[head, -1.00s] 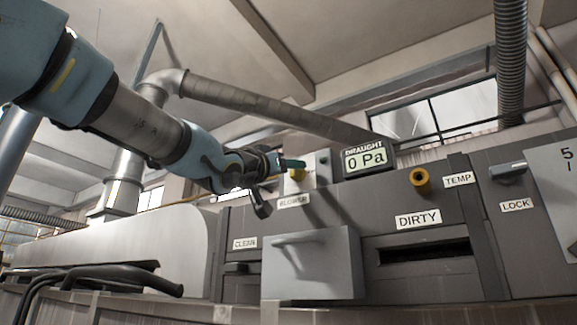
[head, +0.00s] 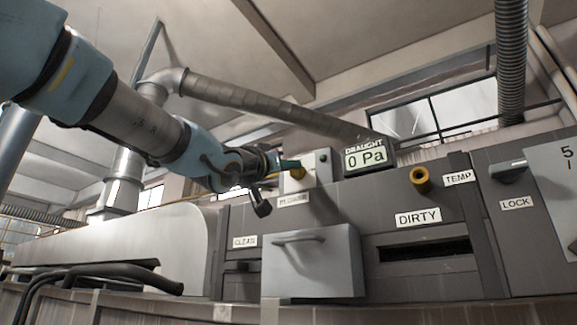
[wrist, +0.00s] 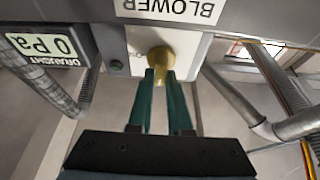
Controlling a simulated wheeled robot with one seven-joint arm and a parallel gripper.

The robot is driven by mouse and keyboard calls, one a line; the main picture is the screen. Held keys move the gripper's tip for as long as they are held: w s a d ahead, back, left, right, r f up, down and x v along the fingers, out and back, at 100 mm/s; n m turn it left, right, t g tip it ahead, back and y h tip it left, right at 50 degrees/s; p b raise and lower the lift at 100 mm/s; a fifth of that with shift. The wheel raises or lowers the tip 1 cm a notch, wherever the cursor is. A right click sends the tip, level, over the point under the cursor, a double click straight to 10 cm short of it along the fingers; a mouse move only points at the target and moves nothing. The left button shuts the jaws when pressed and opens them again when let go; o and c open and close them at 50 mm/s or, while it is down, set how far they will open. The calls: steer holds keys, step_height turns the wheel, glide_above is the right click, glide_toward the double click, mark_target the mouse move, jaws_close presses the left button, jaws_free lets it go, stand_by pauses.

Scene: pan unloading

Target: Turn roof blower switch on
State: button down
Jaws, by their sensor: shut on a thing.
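The blower switch is a yellow knob (head: 298,173) on a pale plate (head: 324,167) at the top of the grey cabinet. In the wrist view the knob (wrist: 161,58) sits below the upside-down BLOWER label (wrist: 170,8). My gripper (wrist: 163,75) is shut on the knob, with a teal finger on each side of its yellow handle. In the head view my gripper (head: 287,164) reaches it from the left. The draught display (head: 366,157) reads 0 Pa. A small green lamp or button (wrist: 116,66) is beside the knob; whether it is lit I cannot tell.
A grey drawer front (head: 313,262) with a bar handle juts out below the switch. A DIRTY label (head: 418,217) is above a dark slot. Ducts run overhead.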

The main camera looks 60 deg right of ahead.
steer(key=shift+m, duration=0.4)
steer(key=m+g+y, duration=0.2)
steer(key=m, duration=0.5)
steer(key=m+g+y, duration=0.2)
steer(key=m, duration=0.5)
steer(key=m+g+y, duration=0.2)
steer(key=m, duration=0.5)
steer(key=shift+g, duration=0.4)
steer(key=shift+f+m, duration=0.1)
steer(key=shift+m, duration=0.2)
steer(key=c, duration=0.8)
jaws_free()
steer(key=shift+c, duration=0.2)
